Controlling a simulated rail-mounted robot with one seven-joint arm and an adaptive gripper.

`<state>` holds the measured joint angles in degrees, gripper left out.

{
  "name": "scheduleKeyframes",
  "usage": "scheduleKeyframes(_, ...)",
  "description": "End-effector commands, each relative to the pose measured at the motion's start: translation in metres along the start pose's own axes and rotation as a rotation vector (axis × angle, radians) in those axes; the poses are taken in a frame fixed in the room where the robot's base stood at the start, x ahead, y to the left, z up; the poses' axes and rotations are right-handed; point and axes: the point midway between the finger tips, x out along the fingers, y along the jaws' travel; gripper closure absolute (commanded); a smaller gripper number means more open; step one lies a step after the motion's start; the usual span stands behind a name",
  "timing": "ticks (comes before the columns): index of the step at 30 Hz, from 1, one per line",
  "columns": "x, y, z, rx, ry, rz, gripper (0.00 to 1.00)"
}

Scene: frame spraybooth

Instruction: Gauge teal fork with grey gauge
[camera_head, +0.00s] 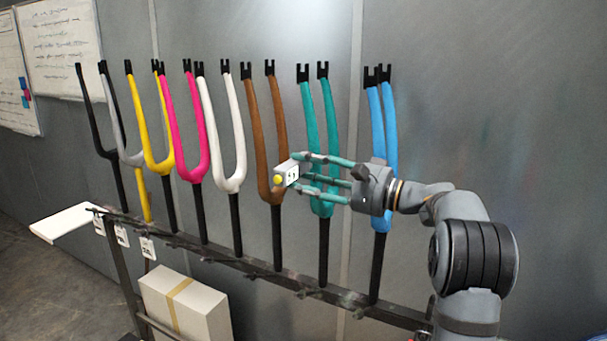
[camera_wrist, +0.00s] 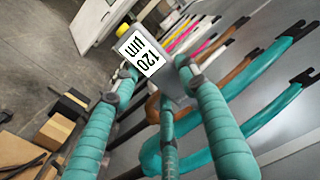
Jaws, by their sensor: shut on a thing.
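The grey gauge (camera_head: 292,174) is a small box with a yellow end. In the wrist view the gauge (camera_wrist: 172,80) shows a white display reading "120 µm". My gripper (camera_head: 299,172) has teal-wrapped fingers shut on the gauge. The teal fork (camera_head: 309,112) stands upright on the rack, prongs up, partly hidden behind my fingers; it also shows in the wrist view (camera_wrist: 268,127). The gauge is held left of the teal fork, in front of the brown fork (camera_head: 252,125) in the head view. I cannot tell whether it touches either fork.
Blue (camera_head: 376,125), white (camera_head: 239,150), pink (camera_head: 204,150), yellow (camera_head: 145,130) and black (camera_head: 93,120) forks stand along the dark rack rail (camera_head: 255,270). Tags hang at its left end. A cardboard box (camera_head: 190,305) sits below. A grey wall is behind the forks.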

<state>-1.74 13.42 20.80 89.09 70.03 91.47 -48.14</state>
Motion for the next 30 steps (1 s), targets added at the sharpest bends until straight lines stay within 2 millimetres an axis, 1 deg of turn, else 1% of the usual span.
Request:
scheduleKeyframes(16,0.0,-0.0011,-0.0065,0.0,0.0,-0.002,0.88)
scheduleKeyframes(30,0.0,-0.0008,-0.0071,0.0,0.0,-0.002,0.88)
